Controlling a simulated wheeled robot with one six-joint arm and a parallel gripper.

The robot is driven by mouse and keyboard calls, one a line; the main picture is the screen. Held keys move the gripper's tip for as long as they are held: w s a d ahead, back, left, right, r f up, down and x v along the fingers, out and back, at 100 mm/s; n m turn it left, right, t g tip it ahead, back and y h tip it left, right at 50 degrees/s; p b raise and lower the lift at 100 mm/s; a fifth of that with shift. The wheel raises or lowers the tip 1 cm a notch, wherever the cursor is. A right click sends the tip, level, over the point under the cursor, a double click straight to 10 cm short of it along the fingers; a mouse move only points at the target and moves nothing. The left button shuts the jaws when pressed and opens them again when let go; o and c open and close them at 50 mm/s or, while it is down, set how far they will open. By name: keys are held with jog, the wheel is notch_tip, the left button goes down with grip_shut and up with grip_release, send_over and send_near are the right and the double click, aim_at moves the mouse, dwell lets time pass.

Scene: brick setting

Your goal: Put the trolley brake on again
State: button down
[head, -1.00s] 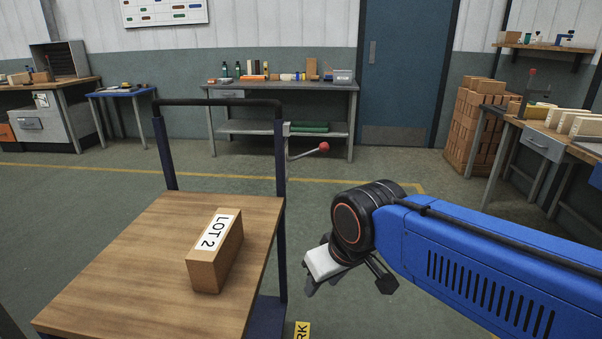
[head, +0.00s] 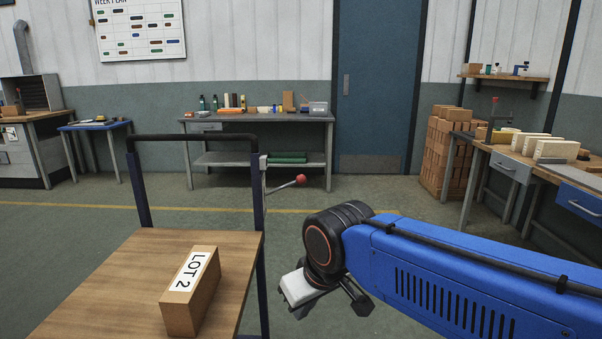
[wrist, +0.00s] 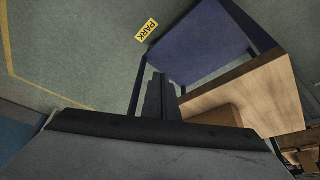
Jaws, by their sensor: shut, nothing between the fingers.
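The trolley (head: 150,255) has a wooden top and dark blue posts joined by a black handle bar. The brake lever (head: 285,186), with a red knob (head: 300,180), sticks out to the right from a grey plate on its right post and slopes up a little. My gripper (wrist: 158,80) is shut and empty in the wrist view. In the head view it hangs below the wrist, right of the trolley and nearer than the lever, apart from it; its fingertips are not clear there. The wrist view also shows the trolley's blue lower deck (wrist: 205,45), but not the lever.
A box marked LOT 2 (head: 190,290) lies on the trolley top. A yellow PARK marking (wrist: 147,29) is on the floor beside the trolley. A workbench (head: 260,118) stands behind, brick stacks (head: 440,150) and another bench at right. Floor between is clear.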

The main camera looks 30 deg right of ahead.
jog(key=w+d+r+m+h, duration=0.2)
jog(key=w+d+r, duration=0.4)
jog(key=w+r, duration=0.3)
jog(key=w+d+r+m+h, duration=0.1)
jog(key=w+d+r, duration=0.5)
jog(key=w, duration=0.8)
jog(key=w+d+r+m+h, duration=0.2)
jog(key=w+d+r, duration=0.4)
jog(key=w+r, duration=0.5)
jog(key=shift+w+r+m+g+h, duration=0.15)
jog(key=shift+r+m+g+h, duration=0.15)
jog(key=shift+r+m, duration=0.45)
jog(key=shift+d, duration=0.15)
send_over(298, 178)
notch_tip(298, 178, down, 10)
jog(key=shift+f, duration=0.9)
